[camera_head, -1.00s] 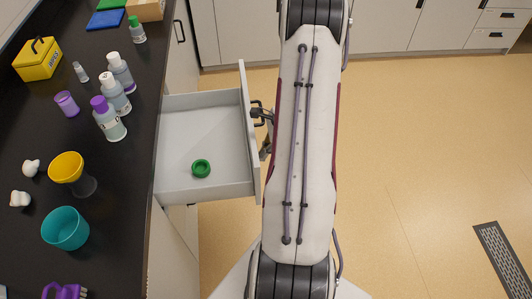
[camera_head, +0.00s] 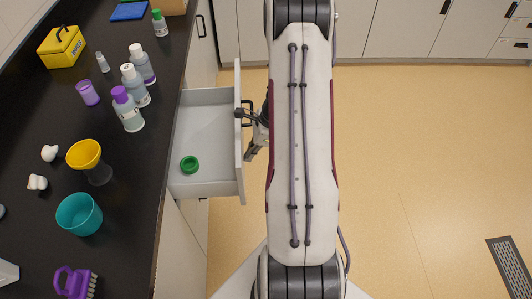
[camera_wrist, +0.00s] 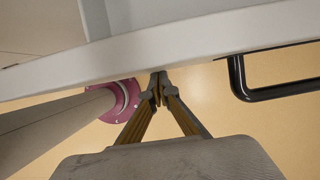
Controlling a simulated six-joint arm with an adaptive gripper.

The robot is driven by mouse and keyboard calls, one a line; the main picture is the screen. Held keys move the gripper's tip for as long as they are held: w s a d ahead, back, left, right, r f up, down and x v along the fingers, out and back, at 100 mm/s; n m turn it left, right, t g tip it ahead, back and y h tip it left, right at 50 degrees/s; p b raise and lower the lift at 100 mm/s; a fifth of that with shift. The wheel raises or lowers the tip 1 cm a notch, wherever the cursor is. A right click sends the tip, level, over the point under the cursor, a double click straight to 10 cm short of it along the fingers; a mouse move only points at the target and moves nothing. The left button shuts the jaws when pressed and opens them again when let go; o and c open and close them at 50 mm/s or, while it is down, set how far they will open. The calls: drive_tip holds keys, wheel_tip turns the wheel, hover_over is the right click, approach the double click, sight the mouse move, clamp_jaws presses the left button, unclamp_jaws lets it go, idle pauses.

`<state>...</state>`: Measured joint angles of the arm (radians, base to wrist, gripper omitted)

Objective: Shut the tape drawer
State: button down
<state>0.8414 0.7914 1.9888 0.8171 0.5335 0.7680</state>
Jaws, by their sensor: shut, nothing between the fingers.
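The tape drawer (camera_head: 208,118) is grey and stands partly open from under the black counter. A green roll of tape (camera_head: 190,164) lies inside it, towards the near end. The drawer's front panel (camera_head: 240,160) faces my arm and also shows as a pale band in the wrist view (camera_wrist: 120,57). Its black handle (camera_wrist: 275,90) is to the right of my fingers there. My gripper (camera_wrist: 158,88) is shut and empty, its fingertips at the front panel's edge, beside the handle. I cannot tell whether they touch. My arm partly hides the gripper in the head view.
The black counter (camera_head: 125,180) holds several bottles, a yellow box (camera_head: 62,47), a yellow-topped funnel (camera_head: 84,154), a teal cup (camera_head: 79,214) and a purple brush (camera_head: 75,282). Cabinets line the back.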

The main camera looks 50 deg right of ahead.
drive_tip(key=w+a, duration=1.6)
drive_tip(key=shift+w+r, duration=0.1)
drive_tip(key=shift+d, duration=0.1)
drive_tip(key=s+d, duration=0.3)
drive_tip(key=shift+s+d, duration=0.1)
drive_tip(key=shift+s, duration=0.1)
drive_tip(key=v, duration=0.9)
drive_tip(key=shift+r, duration=0.4)
drive_tip(key=shift+s, duration=0.15)
